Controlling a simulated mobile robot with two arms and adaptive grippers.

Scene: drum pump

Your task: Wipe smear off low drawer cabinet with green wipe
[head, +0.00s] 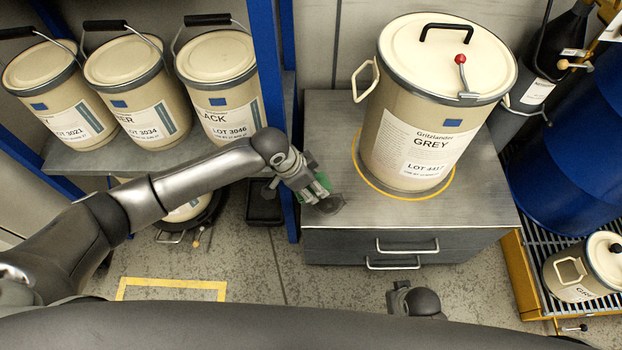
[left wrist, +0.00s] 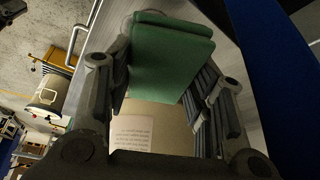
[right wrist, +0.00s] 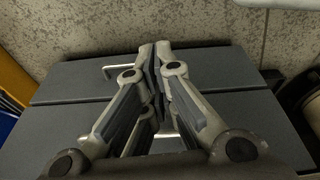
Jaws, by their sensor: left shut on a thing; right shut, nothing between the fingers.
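The low grey drawer cabinet (head: 470,208) stands at the centre right in the head view. A dark smear (head: 330,205) lies on its top near the front left corner. My left gripper (head: 314,188) is shut on the green wipe (head: 323,181), right beside the smear at the cabinet's left edge. The folded wipe (left wrist: 165,55) fills the space between the fingers in the left wrist view; whether it touches the top is unclear. My right gripper (right wrist: 155,55) is shut and empty, low in front of the drawer fronts (right wrist: 85,80); part of it shows in the head view (head: 410,300).
A large GREY drum (head: 415,110) stands on the cabinet inside a yellow ring (head: 380,190). A blue shelf post (head: 268,60) rises close by my left arm, with several paint drums (head: 135,90) on the shelf. A blue barrel (head: 570,150) stands at the right.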

